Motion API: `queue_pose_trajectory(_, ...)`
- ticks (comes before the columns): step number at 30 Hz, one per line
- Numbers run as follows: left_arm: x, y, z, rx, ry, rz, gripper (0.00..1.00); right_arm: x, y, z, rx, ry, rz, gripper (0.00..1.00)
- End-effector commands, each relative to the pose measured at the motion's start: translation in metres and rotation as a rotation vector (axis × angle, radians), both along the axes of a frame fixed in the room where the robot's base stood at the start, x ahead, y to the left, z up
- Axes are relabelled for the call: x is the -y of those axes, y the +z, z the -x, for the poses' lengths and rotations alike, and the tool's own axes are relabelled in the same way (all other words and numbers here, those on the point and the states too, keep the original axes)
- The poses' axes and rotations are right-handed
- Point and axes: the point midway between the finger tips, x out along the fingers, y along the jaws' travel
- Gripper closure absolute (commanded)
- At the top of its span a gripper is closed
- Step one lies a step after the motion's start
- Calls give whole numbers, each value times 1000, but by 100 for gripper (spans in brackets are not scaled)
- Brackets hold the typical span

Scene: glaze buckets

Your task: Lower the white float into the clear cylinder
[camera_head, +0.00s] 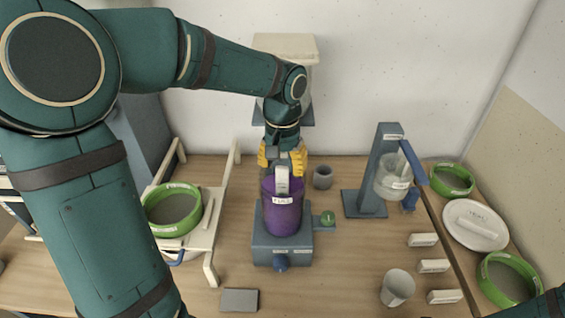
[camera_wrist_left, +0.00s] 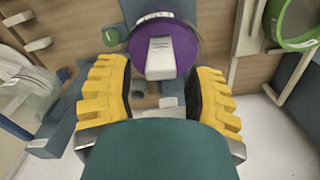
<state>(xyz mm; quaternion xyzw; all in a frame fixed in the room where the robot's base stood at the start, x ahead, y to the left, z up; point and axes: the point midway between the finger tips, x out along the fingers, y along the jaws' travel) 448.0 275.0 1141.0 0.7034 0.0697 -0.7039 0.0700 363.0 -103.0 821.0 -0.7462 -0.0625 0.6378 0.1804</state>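A clear cylinder (camera_head: 391,184) with a white label hangs at a blue-grey stand right of centre. A clear vessel also shows at the left of the left wrist view (camera_wrist_left: 28,98). No white thing is certain to be the float. My right gripper is out of view.
The bucket sits on a blue-grey base (camera_head: 264,246) with a green knob (camera_head: 327,218). A wooden rack with a green ring (camera_head: 171,228) stands left. A grey cup (camera_head: 397,288), white blocks (camera_head: 433,266) and a white plate (camera_head: 480,238) lie right.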

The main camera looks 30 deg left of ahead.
Motion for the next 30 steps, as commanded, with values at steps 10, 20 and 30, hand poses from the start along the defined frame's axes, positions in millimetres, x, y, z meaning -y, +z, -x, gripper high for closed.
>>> queue_pose_trajectory(10, 0, 17, -1, 3, 0, -1, 47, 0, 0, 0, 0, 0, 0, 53)
queue_pose_trajectory(20, 0, 83, -1, 4, 0, 0, 47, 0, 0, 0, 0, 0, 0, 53)
queue_pose_trajectory(30, 0, 119, 0, 1, -1, 0, 47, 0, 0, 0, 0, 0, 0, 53)
